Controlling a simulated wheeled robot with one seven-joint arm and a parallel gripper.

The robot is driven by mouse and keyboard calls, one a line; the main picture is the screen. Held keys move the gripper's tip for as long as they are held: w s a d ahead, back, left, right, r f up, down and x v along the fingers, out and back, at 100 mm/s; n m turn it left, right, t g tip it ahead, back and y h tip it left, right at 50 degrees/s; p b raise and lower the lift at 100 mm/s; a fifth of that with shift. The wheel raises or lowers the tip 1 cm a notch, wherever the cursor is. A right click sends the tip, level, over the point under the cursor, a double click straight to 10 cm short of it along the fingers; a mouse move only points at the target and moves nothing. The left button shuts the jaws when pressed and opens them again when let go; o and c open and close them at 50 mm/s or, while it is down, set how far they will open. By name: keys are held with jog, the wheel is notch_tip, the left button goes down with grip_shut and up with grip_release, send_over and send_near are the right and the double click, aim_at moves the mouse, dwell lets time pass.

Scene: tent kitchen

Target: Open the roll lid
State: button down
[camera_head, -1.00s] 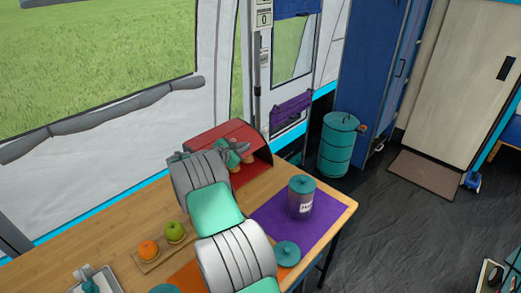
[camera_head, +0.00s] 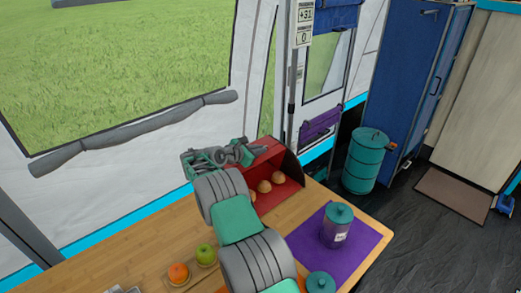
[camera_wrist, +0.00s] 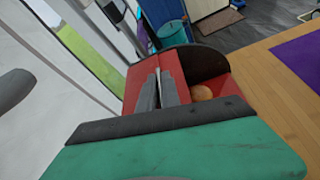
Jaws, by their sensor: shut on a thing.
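The red bread box (camera_head: 285,202) stands at the back of the wooden table. Its roll lid (camera_wrist: 170,62) is raised, and the front is open with several bread rolls (camera_head: 265,186) showing inside. One roll also shows in the wrist view (camera_wrist: 201,93). My gripper (camera_head: 258,149) is at the top of the box, at the lid. In the wrist view my two grey fingers (camera_wrist: 158,80) are close together against the red lid, shut on it. The exact grip at the fingertips is hard to see.
A jar with a teal lid (camera_head: 337,227) stands on a purple mat (camera_head: 360,238) right of the box. An orange (camera_head: 178,273) and a green apple (camera_head: 206,254) lie at the front left. The tent wall is close behind the table.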

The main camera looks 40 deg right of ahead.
dwell(0.3)
jog(key=c, duration=1.6)
grip_release()
jog(key=shift+o, duration=0.2)
jog(key=b+v, duration=0.1)
jog(key=v, duration=0.7)
jog(key=shift+f, duration=0.1)
jog(key=shift+d, duration=0.1)
